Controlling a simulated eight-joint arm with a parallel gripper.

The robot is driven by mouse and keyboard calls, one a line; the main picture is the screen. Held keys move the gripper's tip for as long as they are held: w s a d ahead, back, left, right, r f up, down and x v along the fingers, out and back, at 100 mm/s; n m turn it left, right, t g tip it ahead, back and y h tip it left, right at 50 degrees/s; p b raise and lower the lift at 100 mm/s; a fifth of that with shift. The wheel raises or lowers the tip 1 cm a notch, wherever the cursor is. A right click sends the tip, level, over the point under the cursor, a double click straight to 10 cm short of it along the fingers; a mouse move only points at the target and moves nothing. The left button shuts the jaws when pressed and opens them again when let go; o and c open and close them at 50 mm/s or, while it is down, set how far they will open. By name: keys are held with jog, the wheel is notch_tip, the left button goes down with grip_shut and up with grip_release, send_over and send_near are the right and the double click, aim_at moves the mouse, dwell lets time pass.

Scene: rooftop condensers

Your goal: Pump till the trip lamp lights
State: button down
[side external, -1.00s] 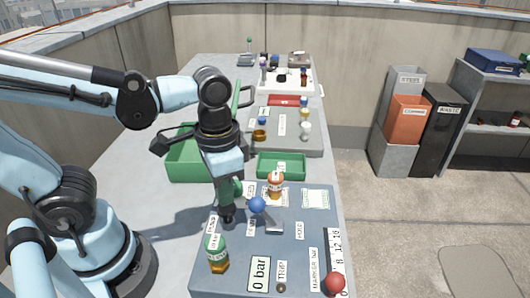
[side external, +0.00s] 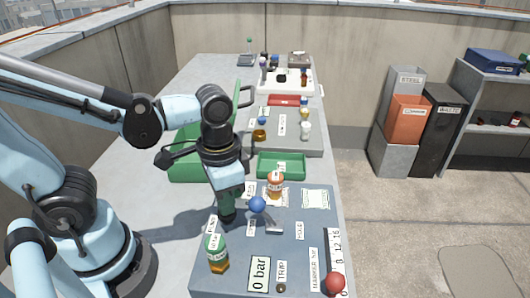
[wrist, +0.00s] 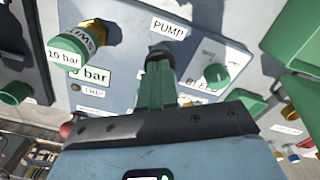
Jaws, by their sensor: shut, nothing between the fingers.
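My gripper (side external: 227,216) is shut and empty, pointing down at the back left of the grey-blue panel (side external: 245,235). In the wrist view its green fingers (wrist: 157,85) meet a dark round part (wrist: 161,50) beside the PUMP label (wrist: 168,28). The fingers partly cover that part, so I cannot tell if it is pressed in. The display (side external: 259,273) reads 0 bar. The small trip lamp (side external: 281,288) beside the TRIP label looks dull and unlit; it also shows in the wrist view (wrist: 75,87).
A green-capped amber fitting (side external: 216,254) stands at the panel's front left. A blue ball knob (side external: 257,204) sits close right of my gripper. An orange part (side external: 275,184), a red ball (side external: 335,282) and a green tray (side external: 281,167) are near. A green knob (wrist: 215,73) sits by BLEED.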

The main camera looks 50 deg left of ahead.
jog(key=shift+f, duration=0.4)
jog(key=shift+r, duration=1.85)
jog(key=shift+f, duration=0.3)
jog(key=shift+f, duration=0.3)
